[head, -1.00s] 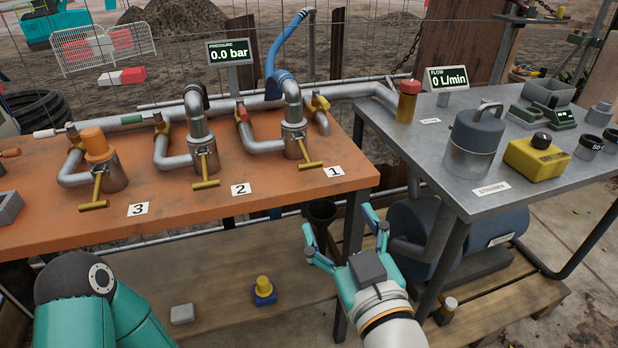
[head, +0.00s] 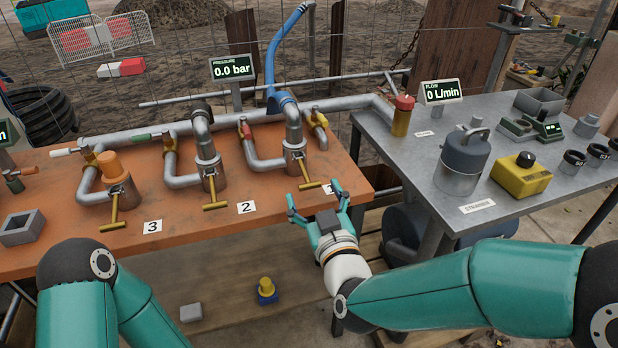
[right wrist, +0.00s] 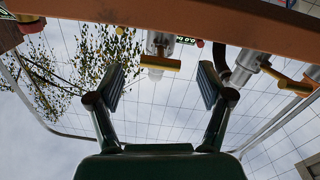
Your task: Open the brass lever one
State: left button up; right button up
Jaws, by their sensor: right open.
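The brass lever one (head: 311,186) is a yellow T-shaped bar low on the front of the rightmost pipe stand, by the label "1" (head: 335,187) on the orange bench. My right gripper (head: 316,200) is at the bench's front edge, just in front of this lever, open and empty. One finger partly covers the label. In the right wrist view, which looks upside down, the lever (right wrist: 155,62) appears between the two spread fingers (right wrist: 163,82), beyond their tips, with no visible contact. My left arm shows at lower left, but its gripper is out of view.
Brass lever two (head: 214,205) and lever three (head: 113,226) stand to the left. The orange bench edge (right wrist: 200,22) crosses the top of the right wrist view. A grey table (head: 400,150) with a strainer (head: 462,160) stands right. The pressure display (head: 233,68) reads 0.0 bar.

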aim_at(311, 187)
jog(key=shift+x, duration=2.2)
grip_shut()
jog(key=shift+d, duration=0.1)
